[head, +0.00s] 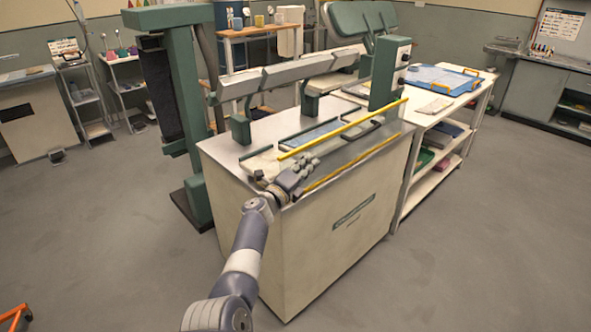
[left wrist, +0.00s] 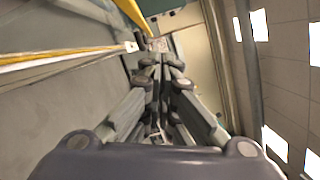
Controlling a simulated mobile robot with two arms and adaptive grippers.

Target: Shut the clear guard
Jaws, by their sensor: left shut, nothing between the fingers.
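The clear guard shows as a see-through panel edged by a raised yellow bar (head: 340,130), above the front of the machine bench. A second yellow strip (head: 350,165) runs along the bench's front edge. The panel itself is hard to make out, so I cannot tell its exact angle. My left gripper (head: 308,166) is shut and empty, at the near left end of the bench, close to the yellow bar. In the left wrist view its closed fingers (left wrist: 160,62) point towards a yellow bar (left wrist: 130,12); I cannot tell whether they touch. My right gripper is out of view.
The bench (head: 320,250) has a cream cabinet body and a metal top. Grey padded arms (head: 290,72) on green posts stand behind the guard. A white table (head: 440,108) with a blue tray (head: 445,80) adjoins at right. The floor in front is clear.

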